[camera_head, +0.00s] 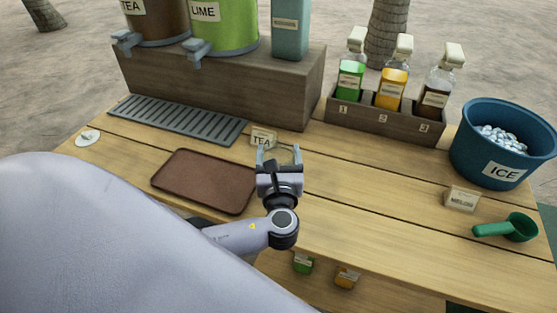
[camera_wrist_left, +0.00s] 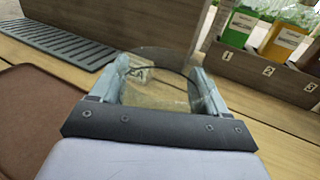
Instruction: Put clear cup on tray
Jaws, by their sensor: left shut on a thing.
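The clear cup (camera_wrist_left: 158,88) is see-through and shows best in the left wrist view, between the fingers of my left gripper (camera_wrist_left: 160,85). In the head view my left gripper (camera_head: 279,152) is shut on it, and the cup itself is hardly visible there. The gripper is over the table just right of the tray (camera_head: 205,182), a brown rectangular tray with a low rim. The tray is empty. It also shows at the left edge of the left wrist view (camera_wrist_left: 35,120). Whether the cup touches the table is hard to tell. My right gripper is not in view.
A TEA card (camera_head: 263,137) stands behind the gripper. A slatted drip grate (camera_head: 178,118) lies behind the tray. A wooden riser (camera_head: 220,85) holds dispensers. A bottle rack (camera_head: 385,122), an ICE tub (camera_head: 500,145) and a green scoop (camera_head: 518,228) are to the right.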

